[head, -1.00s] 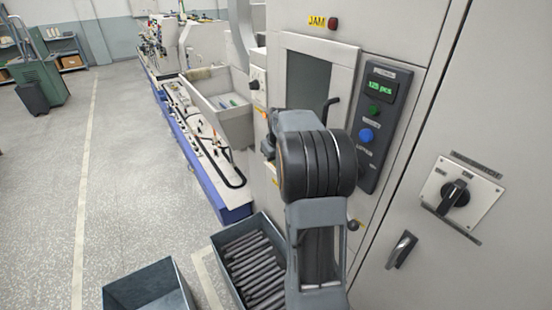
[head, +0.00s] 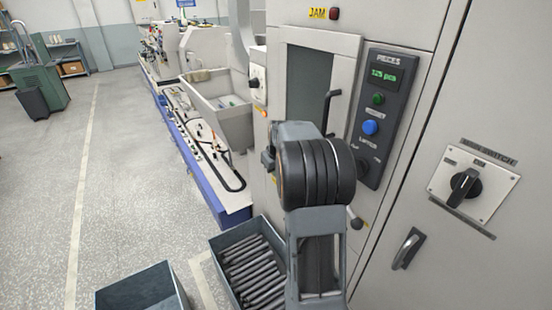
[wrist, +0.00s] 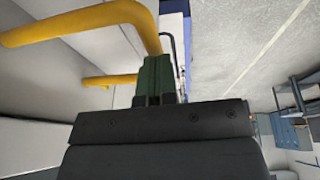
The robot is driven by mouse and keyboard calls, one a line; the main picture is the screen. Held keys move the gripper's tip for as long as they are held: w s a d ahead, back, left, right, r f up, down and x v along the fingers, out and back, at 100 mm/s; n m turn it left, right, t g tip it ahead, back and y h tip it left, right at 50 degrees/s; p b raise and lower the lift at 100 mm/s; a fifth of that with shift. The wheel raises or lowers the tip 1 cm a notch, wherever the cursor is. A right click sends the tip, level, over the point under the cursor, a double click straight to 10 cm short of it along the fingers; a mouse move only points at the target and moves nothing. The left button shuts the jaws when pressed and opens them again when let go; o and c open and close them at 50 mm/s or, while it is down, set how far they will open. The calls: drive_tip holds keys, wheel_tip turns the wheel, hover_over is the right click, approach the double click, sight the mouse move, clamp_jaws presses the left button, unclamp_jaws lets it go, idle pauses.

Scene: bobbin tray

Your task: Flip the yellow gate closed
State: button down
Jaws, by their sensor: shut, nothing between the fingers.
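A thick yellow bent bar (wrist: 75,21), which looks like the yellow gate, crosses the upper left of the wrist view and bends down beside the fingers. A second yellow bar (wrist: 108,80) shows lower, partly hidden behind the fingers. My gripper (wrist: 157,68), with green fingers, is shut and empty just under the bend of the upper bar. I cannot tell whether it touches the bar. In the head view my arm hides the gripper, and the yellow gate does not show.
A pale machine cabinet with a button panel (head: 385,120), a rotary switch (head: 465,188) and a black handle (head: 408,248) stands at the right. A crate of dark rods (head: 218,272) and another crate (head: 140,286) stand on the floor.

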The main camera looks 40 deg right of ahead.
drive_tip(key=shift+f, duration=0.2)
drive_tip(key=w+p+v, duration=0.1)
drive_tip(key=v, duration=1.3)
drive_tip(key=shift+a+r+p, duration=0.25)
drive_tip(key=shift+p, duration=0.05)
drive_tip(key=shift+w, duration=0.1)
drive_tip(key=s+a+f, duration=0.4)
drive_tip(key=s+a, duration=0.4)
drive_tip(key=a, duration=0.3)
drive_tip(key=s+a+f+t+y, duration=0.1)
drive_tip(key=s+a+f, duration=0.3)
drive_tip(key=s+a, duration=0.5)
drive_tip(key=a, duration=0.2)
drive_tip(key=shift+s+a+n, duration=0.2)
drive_tip(key=shift+a+n, duration=0.1)
drive_tip(key=shift+n, duration=0.1)
